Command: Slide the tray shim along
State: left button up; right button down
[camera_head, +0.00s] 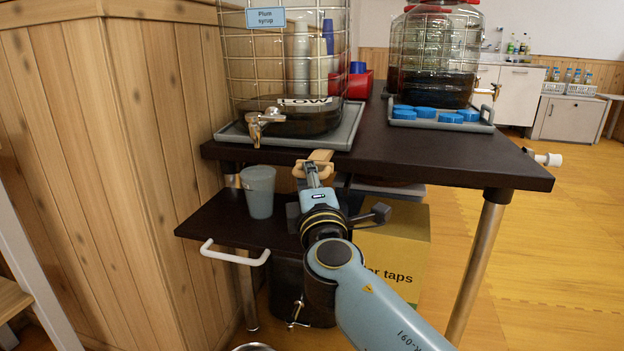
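A small pale wooden piece, which looks like the tray shim (321,155), sits at the front edge of the dark tabletop, just below the front right of the grey tray (348,128). The tray bears the wire-caged plum syrup jar (295,60), which has a LOW label and a metal tap (264,122). My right gripper (313,170) comes up from below, with its tan tips at the wooden piece. The tips and the piece are close in colour, so I cannot tell whether they grip it or only touch it. My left gripper is out of view.
A second, red-lidded jar (435,55) stands on another tray (443,124) with several blue caps. A grey cup (258,190) stands on the lower shelf (215,218). A wooden panel closes the left side. The right part of the tabletop (450,155) is clear.

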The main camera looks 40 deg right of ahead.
jog(key=c, duration=1.4)
grip_release()
jog(key=shift+s+a+r, duration=0.1)
jog(key=shift+a+r, duration=0.15)
jog(key=shift+r, duration=0.05)
jog(key=shift+o, duration=0.3)
jog(key=shift+f, duration=0.1)
